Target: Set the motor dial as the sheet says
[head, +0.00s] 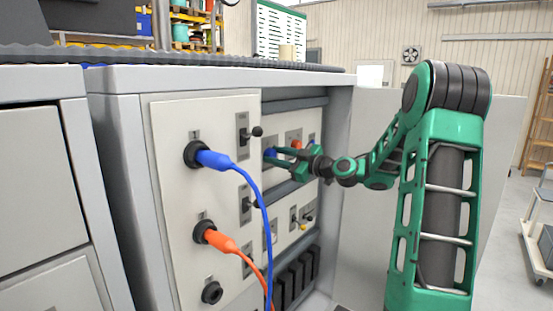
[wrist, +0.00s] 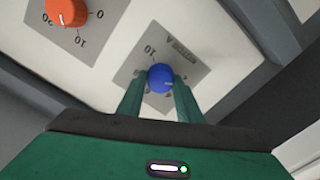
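My gripper (wrist: 158,80) has one finger on each side of the blue dial, with a thin gap seen at the left finger. It also shows in the head view (head: 278,155), reaching in from the right. A green-edged sheet (head: 280,32) stands behind the cabinet top; its writing is not legible.
An orange dial (wrist: 66,11) sits beside the blue one. Blue (head: 213,159) and orange (head: 220,241) plugs with hanging cables stick out of the front panel, left of my gripper. Black lever switches (head: 255,132) jut from the same panel. Floor at right is partly clear.

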